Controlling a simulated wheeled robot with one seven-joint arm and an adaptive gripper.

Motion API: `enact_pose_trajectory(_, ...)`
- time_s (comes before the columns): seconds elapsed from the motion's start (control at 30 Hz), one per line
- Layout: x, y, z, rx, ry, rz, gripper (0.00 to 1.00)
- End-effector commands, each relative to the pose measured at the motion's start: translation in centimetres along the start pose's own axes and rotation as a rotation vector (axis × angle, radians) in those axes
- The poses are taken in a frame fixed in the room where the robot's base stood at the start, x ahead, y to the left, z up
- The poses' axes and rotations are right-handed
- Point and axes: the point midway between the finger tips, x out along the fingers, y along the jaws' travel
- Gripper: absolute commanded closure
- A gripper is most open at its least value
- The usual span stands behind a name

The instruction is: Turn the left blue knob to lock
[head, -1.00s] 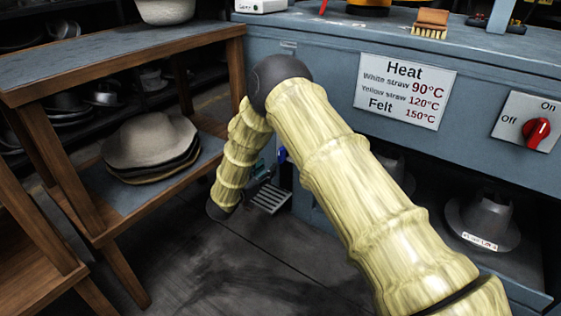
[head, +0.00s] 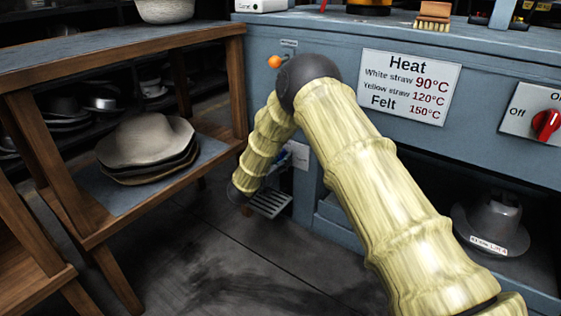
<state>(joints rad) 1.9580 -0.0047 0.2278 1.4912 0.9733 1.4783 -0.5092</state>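A small blue piece (head: 284,161), perhaps one of the blue knobs, shows low on the blue-grey machine, just right of my forearm. My arm partly covers it, so its shape and turn cannot be told. A pale plate (head: 299,153) is next to it. My arm is bent at a dark elbow, and its forearm points down and left in front of the machine's left end. The forearm's dark lower end is near the floor grate. My gripper's fingers cannot be made out.
A wooden shelf (head: 235,85) with stacked hats (head: 148,148) stands close on the left. A grate (head: 270,201) is near the floor. A red switch (head: 546,124) and a grey hat form (head: 492,220) are at right.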

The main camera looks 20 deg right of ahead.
Motion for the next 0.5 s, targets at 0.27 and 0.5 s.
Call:
enact_pose_trajectory(0.27, -0.04, -0.02, -0.01, 0.0, 0.0, 0.0, 0.9)
enact_pose_trajectory(0.5, -0.05, 0.03, -0.05, 0.009, 0.0, 0.001, 0.93)
